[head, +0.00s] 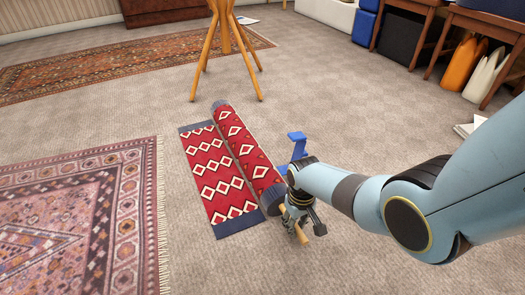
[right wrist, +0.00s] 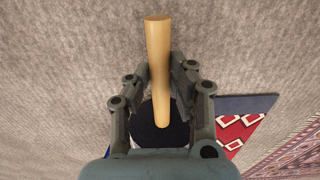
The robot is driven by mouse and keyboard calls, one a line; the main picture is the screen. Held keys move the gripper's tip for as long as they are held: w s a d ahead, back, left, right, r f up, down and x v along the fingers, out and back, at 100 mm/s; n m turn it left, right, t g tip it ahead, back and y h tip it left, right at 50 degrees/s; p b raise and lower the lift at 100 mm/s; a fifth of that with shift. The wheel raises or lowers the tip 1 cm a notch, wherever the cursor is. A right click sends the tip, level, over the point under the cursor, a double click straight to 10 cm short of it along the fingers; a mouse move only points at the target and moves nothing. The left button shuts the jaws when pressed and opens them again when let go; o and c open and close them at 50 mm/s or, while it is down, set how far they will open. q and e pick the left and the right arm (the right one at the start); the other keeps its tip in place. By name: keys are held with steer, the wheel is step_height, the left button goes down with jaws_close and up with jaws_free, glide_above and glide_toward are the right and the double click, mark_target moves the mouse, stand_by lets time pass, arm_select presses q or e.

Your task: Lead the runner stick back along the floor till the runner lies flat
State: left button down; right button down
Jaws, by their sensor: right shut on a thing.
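The red runner (head: 218,175) with white diamond patterns and dark blue ends lies partly flat on the carpet. Its right side is still a roll (head: 245,150), running from near the stool to my right gripper. My right gripper (head: 297,226) is at the near end of the roll, low over the floor. It is shut on the wooden runner stick (head: 301,236), which sticks out of the roll's end. In the right wrist view the stick (right wrist: 158,65) stands between the two fingers, with the dark roll end behind it. My left gripper is not in view.
A blue object (head: 296,146) stands just right of the roll. A wooden stool (head: 225,45) stands beyond its far end. A fringed pink rug (head: 80,225) lies at left, with another patterned rug (head: 100,65) behind. Bare carpet lies between runner and pink rug.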

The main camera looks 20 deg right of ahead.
steer(key=shift+d, duration=2.55)
steer(key=shift+w+d+b, duration=0.1)
steer(key=shift+d+b, duration=0.45)
steer(key=shift+d, duration=2.45)
steer(key=shift+w+d, duration=0.15)
steer(key=shift+d, duration=2.9)
